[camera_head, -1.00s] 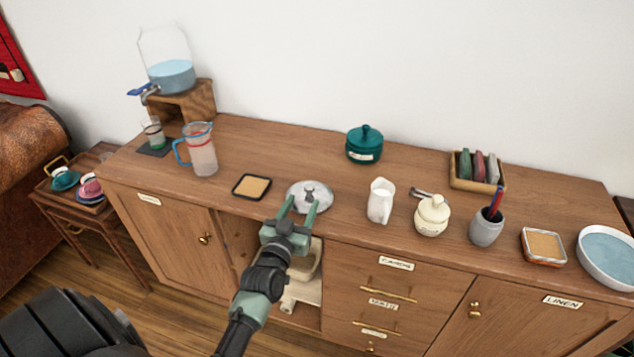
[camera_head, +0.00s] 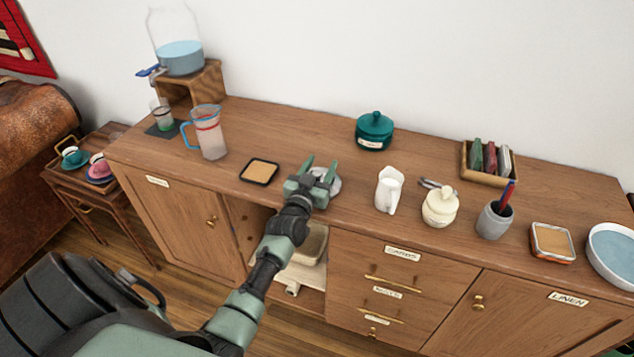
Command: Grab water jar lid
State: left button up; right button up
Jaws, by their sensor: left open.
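The water jar (camera_head: 180,55) is clear glass, part filled with blue water, with no lid on its top; it stands on a wooden stand (camera_head: 209,86) at the back left of the cabinet. The silver lid (camera_head: 335,186) lies on the cabinet top near the front edge. My left gripper (camera_head: 320,166) is open over the lid, its two green fingers apart on either side of the lid's middle. The gripper hides most of the lid and its knob, so contact cannot be told. My right gripper is not in view.
A square coaster (camera_head: 259,171) lies left of the lid and a white pitcher (camera_head: 389,190) stands close on its right. The cabinet top (camera_head: 300,135) behind the lid is clear.

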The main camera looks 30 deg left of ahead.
pick_arm(q)
grip_shut()
jog(key=shift+r, duration=0.15)
